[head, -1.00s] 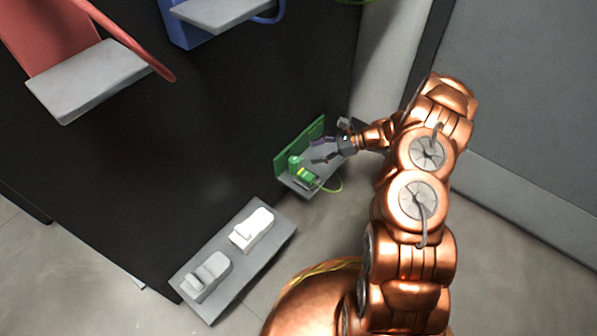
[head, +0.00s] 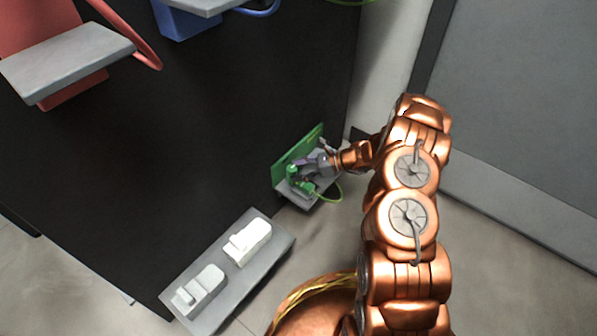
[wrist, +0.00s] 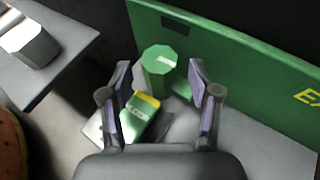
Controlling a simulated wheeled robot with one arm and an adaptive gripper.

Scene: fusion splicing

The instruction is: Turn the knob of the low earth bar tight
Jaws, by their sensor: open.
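The low earth bar's green knob (wrist: 159,62) is an upright faceted post with a white mark on its top, in front of a green back plate (wrist: 235,55) with partly visible yellow lettering. It also shows small in the head view (head: 292,171). My gripper (wrist: 162,85) is open, with one finger to each side of the knob. I cannot tell whether either finger touches it. A green block with a yellow stripe (wrist: 141,115) lies just below the knob, between the fingers. In the head view my gripper (head: 303,172) is at the earth bar and partly covers it.
A grey shelf (head: 205,310) with two pale devices (head: 248,241) (head: 200,291) stands left of the earth bar. A green-yellow cable (head: 334,194) hangs by the bar. Red (head: 50,25) and blue (head: 185,22) units with shelves are higher on the black panel (head: 200,120).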

